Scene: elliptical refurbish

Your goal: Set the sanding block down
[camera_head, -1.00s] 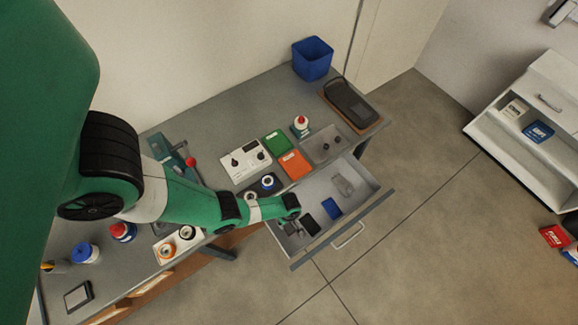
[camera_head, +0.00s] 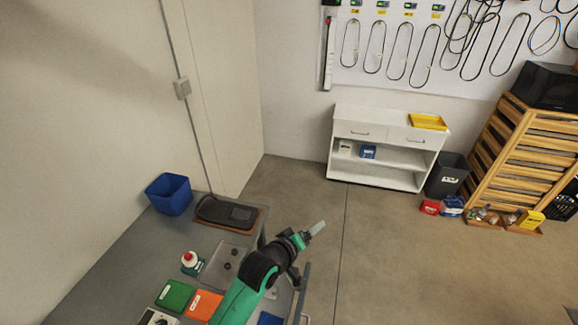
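One arm of mine, which I take as the left, enters from the bottom edge and reaches up and right. Its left gripper (camera_head: 309,236) is past the bench's right end, over the floor in the picture. A pale grey, narrow piece (camera_head: 317,228) shows at its tip; I cannot tell whether it is a finger or a held thing. No sanding block can be clearly made out. The drawer (camera_head: 302,300) is open at the bottom, partly hidden by my arm, with a blue item (camera_head: 269,318) in it. My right gripper is not in view.
The bench (camera_head: 120,262) holds a blue bin (camera_head: 168,194), a black case (camera_head: 226,212), a red-capped bottle (camera_head: 189,259), and green (camera_head: 175,296) and orange (camera_head: 205,305) boxes. A white shelf unit (camera_head: 375,180), grey bin (camera_head: 447,175) and wooden rack (camera_head: 520,150) stand across open floor.

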